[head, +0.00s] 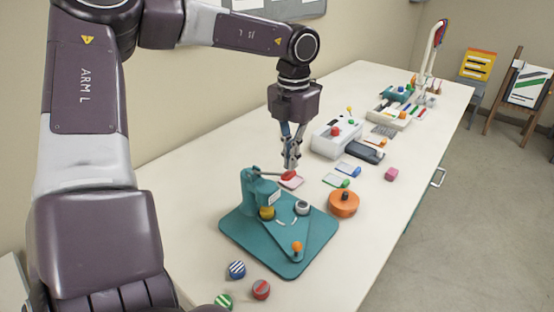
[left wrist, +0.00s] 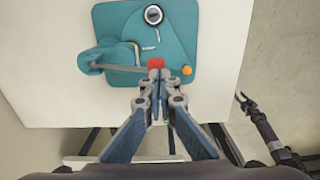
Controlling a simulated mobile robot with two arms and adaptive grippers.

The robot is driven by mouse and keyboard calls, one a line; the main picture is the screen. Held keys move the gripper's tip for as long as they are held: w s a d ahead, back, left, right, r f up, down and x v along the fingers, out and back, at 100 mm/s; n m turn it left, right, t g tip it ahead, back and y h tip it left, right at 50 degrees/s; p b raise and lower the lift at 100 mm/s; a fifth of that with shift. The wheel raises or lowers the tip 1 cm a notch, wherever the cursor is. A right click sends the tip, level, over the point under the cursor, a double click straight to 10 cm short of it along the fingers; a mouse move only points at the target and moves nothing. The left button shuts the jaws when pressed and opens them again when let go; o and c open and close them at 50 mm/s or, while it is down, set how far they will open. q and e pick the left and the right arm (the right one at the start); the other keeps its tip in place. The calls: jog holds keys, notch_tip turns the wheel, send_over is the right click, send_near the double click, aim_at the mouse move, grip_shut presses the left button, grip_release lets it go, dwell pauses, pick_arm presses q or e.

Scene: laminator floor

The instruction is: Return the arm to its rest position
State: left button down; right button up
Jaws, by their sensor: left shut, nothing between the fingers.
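My left gripper (head: 291,165) is shut and empty, pointing down over the teal press (head: 262,245). Its fingertips are close to the red knob (head: 288,175) at the end of the press's lever; I cannot tell whether they touch it. In the left wrist view the closed fingertips (left wrist: 158,76) show just below the red knob (left wrist: 155,62), with the teal base (left wrist: 205,45) around it. The left arm reaches out over the table. A dark arm at the right of the left wrist view ends in what looks like my right gripper (left wrist: 243,101), too small to read.
Blue striped (head: 236,269), green striped and red discs lie near the front. Open floor (head: 470,230) lies right of the table.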

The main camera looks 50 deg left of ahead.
pick_arm(q)
jog(key=shift+r+p, duration=0.35)
jog(key=shift+r, duration=0.45)
